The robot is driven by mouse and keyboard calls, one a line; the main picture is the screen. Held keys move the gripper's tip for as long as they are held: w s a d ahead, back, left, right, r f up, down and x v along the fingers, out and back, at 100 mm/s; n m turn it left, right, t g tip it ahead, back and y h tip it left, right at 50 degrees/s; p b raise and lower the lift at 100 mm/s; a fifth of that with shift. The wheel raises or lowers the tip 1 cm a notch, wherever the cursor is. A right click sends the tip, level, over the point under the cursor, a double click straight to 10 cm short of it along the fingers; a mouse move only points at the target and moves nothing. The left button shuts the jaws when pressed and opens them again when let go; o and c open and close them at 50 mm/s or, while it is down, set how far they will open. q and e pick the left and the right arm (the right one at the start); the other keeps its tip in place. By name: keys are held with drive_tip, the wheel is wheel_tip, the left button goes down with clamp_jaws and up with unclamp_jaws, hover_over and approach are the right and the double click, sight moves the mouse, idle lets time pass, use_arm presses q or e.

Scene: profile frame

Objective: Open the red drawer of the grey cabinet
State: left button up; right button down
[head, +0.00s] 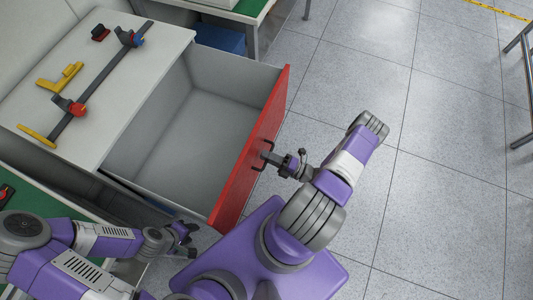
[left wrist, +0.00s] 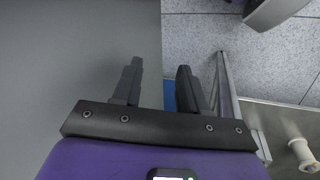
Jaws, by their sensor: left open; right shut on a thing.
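The grey cabinet (head: 165,48) stands at the upper left in the head view. Its red drawer (head: 236,178) is pulled far out, and its grey inside (head: 190,135) looks empty. My right gripper (head: 268,156) is shut on the drawer's dark handle (head: 257,163) at the middle of the red front. My left gripper (head: 190,240) is apart from the drawer, near its front left corner in the picture. In the left wrist view my left gripper (left wrist: 160,82) has its two fingers spread with nothing between them.
A clamp with red and blue parts (head: 100,80), a yellow tool (head: 60,77) and a small dark red block (head: 100,32) lie on the cabinet top. A green-topped table (head: 35,200) is at the lower left. Tiled floor (head: 440,130) to the right is clear.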

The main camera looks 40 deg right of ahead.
drive_tip(key=c, duration=1.3)
unclamp_jaws()
drive_tip(key=v, duration=0.7)
drive_tip(key=shift+s+d, duration=0.2)
drive_tip(key=shift+s, duration=0.05)
